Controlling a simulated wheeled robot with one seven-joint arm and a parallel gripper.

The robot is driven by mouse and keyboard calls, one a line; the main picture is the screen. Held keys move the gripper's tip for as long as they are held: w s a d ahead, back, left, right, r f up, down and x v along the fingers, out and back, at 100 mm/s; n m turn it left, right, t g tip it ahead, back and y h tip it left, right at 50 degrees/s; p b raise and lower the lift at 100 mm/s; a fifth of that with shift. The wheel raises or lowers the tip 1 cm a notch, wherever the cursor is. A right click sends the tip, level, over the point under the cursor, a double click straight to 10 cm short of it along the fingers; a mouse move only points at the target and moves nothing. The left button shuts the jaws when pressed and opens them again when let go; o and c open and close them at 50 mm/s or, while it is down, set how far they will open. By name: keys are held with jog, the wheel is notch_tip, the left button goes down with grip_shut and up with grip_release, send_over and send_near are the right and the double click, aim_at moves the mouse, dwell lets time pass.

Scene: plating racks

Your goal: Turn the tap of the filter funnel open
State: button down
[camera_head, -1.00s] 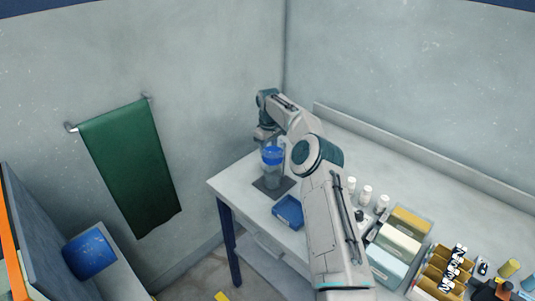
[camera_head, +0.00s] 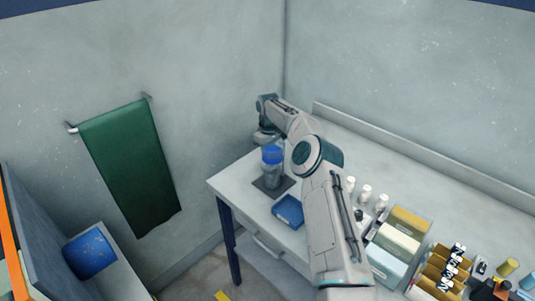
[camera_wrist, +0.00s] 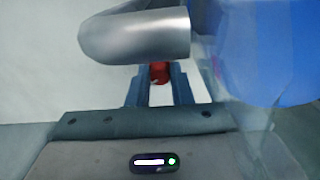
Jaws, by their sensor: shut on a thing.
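The filter funnel (camera_head: 272,154) shows as a blue top on a clear vessel (camera_head: 272,176), upright on a dark mat near the table's far-left corner. In the wrist view, a large blue part of it (camera_wrist: 262,55) fills the upper right. My gripper (camera_wrist: 160,78) is shut on the small red tap handle (camera_wrist: 160,72), which shows between the fingers. A shiny metal cylinder (camera_wrist: 135,35) lies just beyond the fingertips and hides part of the tap. In the head view, my gripper is behind the funnel and its fingers cannot be made out.
A blue tray (camera_head: 288,210) sits in front of the funnel near the table edge. White bottles (camera_head: 365,192) and boxes (camera_head: 398,245) stand to the right, beyond my arm. Walls close in behind and at the left, where a green towel (camera_head: 130,165) hangs.

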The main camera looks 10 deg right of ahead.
jog(key=shift+a, duration=0.15)
jog(key=m+b, duration=0.1)
jog(key=m, duration=0.6)
jog(key=shift+m, duration=0.3)
jog(key=m, duration=0.3)
jog(key=shift+m, duration=2.2)
jog(key=c, duration=1.3)
grip_release()
